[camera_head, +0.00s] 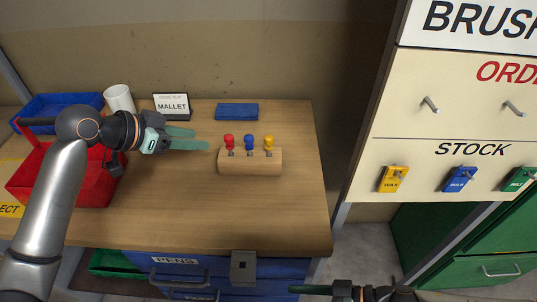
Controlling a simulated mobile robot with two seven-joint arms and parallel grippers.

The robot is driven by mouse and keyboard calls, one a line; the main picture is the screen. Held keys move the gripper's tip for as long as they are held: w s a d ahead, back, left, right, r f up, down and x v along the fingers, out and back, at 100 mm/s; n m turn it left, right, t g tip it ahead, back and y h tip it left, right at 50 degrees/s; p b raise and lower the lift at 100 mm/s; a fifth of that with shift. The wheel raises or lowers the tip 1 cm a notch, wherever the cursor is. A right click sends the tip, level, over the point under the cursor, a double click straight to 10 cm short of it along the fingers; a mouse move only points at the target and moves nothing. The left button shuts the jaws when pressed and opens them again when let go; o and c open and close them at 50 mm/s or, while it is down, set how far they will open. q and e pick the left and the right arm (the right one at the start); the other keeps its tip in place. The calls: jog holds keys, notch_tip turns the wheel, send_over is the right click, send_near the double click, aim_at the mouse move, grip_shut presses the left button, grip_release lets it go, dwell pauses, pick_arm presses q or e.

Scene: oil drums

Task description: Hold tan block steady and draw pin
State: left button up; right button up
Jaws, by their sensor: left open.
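The tan block (250,163) stands on the wooden bench. Three pins with a red head (229,141), a blue head (249,143) and a yellow head (268,142) stand in a row in its top. My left gripper (198,139) is open and empty, just left of the block, with its green fingers pointing right toward it and apart from it. My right gripper (309,289) is at the bottom edge, in front of the bench. Only one green finger shows clearly, so its opening cannot be told.
A blue pad (237,112) lies behind the block. A MALLET sign (172,105), white cup (119,99), blue tray (60,106) and red bin (91,188) are on the left. A STOCK board (440,165) stands right. The bench front is clear.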

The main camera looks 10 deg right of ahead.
jog(key=a+r+g+y, duration=0.2)
jog(key=a+r+y, duration=0.4)
jog(key=r, duration=0.6)
jog(key=w+a+r+n+g+y, duration=0.25)
jog(key=w+a+r+n, duration=0.25)
jog(key=r+n, duration=0.25)
jog(key=w+a+r+n+g+y, duration=0.2)
jog(key=w+a+r+n+g, duration=0.2)
jog(key=r+n, duration=0.3)
jog(key=a+r+n+g+h, duration=0.4)
jog(key=a+r+n+g, duration=0.2)
jog(key=r+n+g, duration=0.45)
jog(key=m+t+h, duration=1.3)
jog(key=m+h, duration=0.1)
jog(key=h, duration=0.5)
send_over(265, 155)
notch_tip(265, 155, down, 16)
jog(key=shift+a+r, duration=0.1)
jog(key=shift+r, duration=0.1)
jog(key=shift+f, duration=0.35)
notch_tip(265, 155, down, 12)
